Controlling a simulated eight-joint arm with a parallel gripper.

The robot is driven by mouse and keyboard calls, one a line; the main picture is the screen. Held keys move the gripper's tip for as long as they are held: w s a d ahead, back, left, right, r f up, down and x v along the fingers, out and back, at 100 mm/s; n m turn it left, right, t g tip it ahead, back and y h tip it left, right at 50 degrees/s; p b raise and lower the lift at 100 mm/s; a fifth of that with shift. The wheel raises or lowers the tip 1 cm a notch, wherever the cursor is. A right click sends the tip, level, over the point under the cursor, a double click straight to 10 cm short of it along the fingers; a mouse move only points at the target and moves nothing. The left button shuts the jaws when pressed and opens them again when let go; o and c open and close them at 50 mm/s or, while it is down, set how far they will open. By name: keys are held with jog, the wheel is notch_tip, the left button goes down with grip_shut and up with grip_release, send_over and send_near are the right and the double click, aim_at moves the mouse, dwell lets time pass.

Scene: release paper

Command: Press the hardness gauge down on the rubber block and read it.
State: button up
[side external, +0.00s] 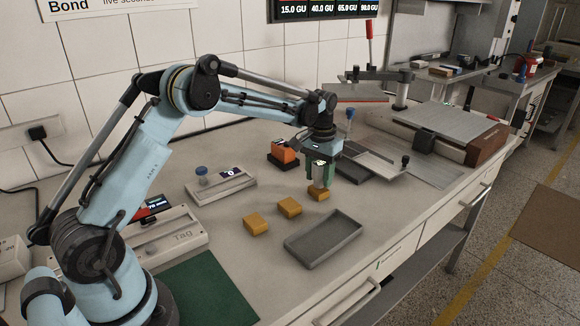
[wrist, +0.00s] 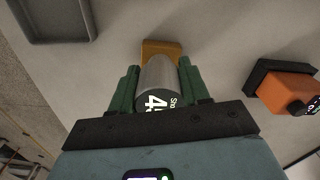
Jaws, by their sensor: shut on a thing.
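My gripper (side external: 320,181) has green fingers, shut on a grey cylindrical gauge (wrist: 158,80). The gauge's dark end face in the wrist view carries white lettering with a large 4; the rest is cut off or hard to read. A yellow-orange rubber block (side external: 319,195) lies directly under the gauge, the rightmost of three such blocks in the side view. In the wrist view the block (wrist: 161,46) shows beyond the gauge, which partly hides it. The gauge looks upright and at or very near the block's top; I cannot tell whether they touch.
Two more yellow-orange blocks (side external: 255,224) (side external: 289,207) lie to the left. An empty grey tray (side external: 345,241) is in front. An orange device in a black holder (side external: 284,152) stands behind. A white instrument (side external: 232,187) and a "Tag" unit (side external: 182,238) are at left.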

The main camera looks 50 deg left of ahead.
jog(key=shift+f, duration=0.5)
dwell(1.9)
jog(key=shift+r, duration=0.1)
jog(key=o, duration=1.1)
jog(key=shift+o, duration=0.2)
